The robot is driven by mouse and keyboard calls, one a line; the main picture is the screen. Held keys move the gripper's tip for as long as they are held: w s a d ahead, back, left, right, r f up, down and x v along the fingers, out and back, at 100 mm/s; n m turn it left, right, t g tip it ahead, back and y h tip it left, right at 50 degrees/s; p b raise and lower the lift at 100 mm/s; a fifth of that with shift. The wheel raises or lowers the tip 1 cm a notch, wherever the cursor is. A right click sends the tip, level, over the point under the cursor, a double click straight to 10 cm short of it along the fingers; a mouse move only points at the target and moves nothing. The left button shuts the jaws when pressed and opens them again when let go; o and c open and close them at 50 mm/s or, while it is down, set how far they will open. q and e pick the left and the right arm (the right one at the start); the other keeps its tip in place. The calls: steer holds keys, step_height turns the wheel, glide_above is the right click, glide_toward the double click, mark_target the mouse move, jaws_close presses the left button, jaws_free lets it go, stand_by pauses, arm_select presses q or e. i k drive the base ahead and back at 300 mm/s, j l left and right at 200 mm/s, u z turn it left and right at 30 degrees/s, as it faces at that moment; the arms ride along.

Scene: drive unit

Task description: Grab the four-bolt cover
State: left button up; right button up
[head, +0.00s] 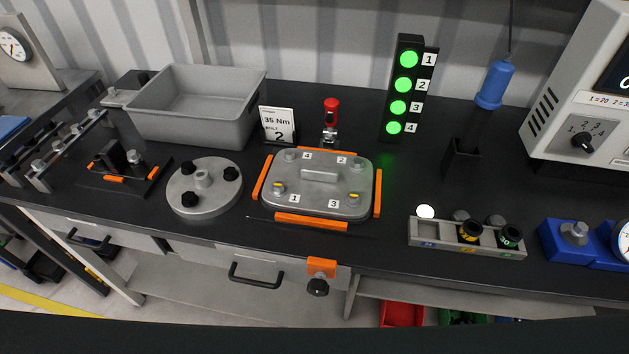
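The four-bolt cover (325,201) is a grey rounded plate lying flat on the bench, with a raised block handle (319,174) in its middle. Its corners carry labels 1, 2, 3 and 4 beside bolt heads. The bolts near 1 (278,188) and 3 (355,196) show yellow marks. Orange guide strips (312,222) stand around the cover's edges. Neither of my grippers shows in the head view, and nothing touches the cover.
A red-handled clamp (331,114) and a "35 Nm" card (278,126) stand behind the cover. A round plate with black knobs (204,187) and a grey bin (197,104) are left. A socket rack (466,239) is right. The light tower (404,86) shows green lamps 1–4.

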mark_target(317, 183)
steer(key=k+l, duration=0.15)
steer(key=l, duration=0.3)
steer(key=k+l+u, duration=0.15)
steer(key=l, duration=0.3)
steer(key=k+l, duration=0.1)
steer(key=l, duration=0.3)
steer(key=k+l+u, duration=0.1)
steer(key=l, duration=0.35)
steer(key=k+l+u, duration=0.1)
steer(key=k+l, duration=0.15)
steer(key=l, duration=0.15)
steer(key=k+l, duration=0.15)
steer(key=l, duration=0.25)
steer(key=u, duration=0.05)
